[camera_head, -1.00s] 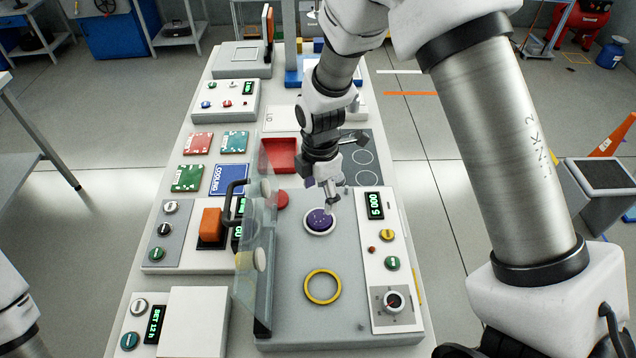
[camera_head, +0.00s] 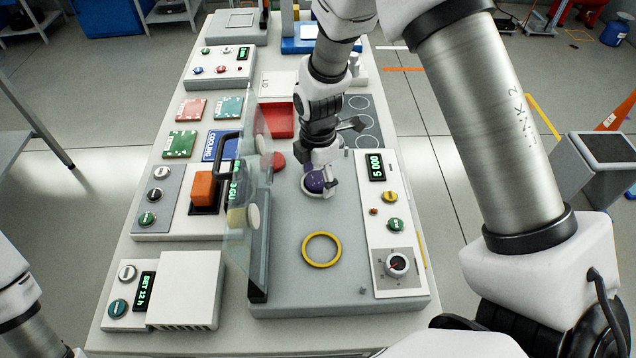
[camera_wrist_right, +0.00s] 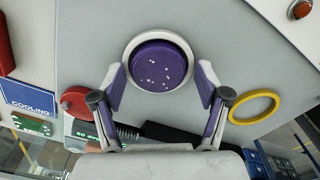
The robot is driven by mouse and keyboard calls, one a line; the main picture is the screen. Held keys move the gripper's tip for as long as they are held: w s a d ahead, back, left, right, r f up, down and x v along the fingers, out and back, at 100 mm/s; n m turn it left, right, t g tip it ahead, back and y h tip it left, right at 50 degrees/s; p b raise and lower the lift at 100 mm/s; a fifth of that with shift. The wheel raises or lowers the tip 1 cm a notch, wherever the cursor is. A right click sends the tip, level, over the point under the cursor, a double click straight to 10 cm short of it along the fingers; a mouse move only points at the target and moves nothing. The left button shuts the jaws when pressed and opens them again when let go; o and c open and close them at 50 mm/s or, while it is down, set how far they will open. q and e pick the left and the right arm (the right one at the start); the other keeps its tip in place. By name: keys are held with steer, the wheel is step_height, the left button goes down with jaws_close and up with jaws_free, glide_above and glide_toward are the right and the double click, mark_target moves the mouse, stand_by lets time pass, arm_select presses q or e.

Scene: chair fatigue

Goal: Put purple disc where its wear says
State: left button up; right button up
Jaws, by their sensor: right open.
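The purple disc (camera_head: 314,183) sits in a round white-rimmed seat on the grey machine (camera_head: 345,290). In the right wrist view the disc (camera_wrist_right: 158,68) shows several small pale specks on its top. My right gripper (camera_head: 320,180) is at the disc and partly hides it in the head view. In the right wrist view its two fingers (camera_wrist_right: 161,76) are spread, one on each side near the seat's lower edge, with nothing between the pads. I cannot tell the exact height of the fingertips. Only part of my left arm shows, at the lower left of the head view; its gripper is out of the picture.
A yellow ring (camera_head: 322,250) lies on the machine in front of the disc. A clear guard (camera_head: 246,215) stands upright along its left side. Coloured pads, including a blue COOLING one (camera_head: 217,146), and a red tray (camera_head: 280,120) lie beyond. The panel reads 5 000 (camera_head: 376,167).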

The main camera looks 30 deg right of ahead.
mark_target(318, 179)
steer(key=shift+w+f, duration=0.1)
steer(key=shift+w, duration=0.05)
steer(key=c, duration=1)
steer(key=shift+r+p, duration=2.4)
steer(key=shift+r, duration=0.2)
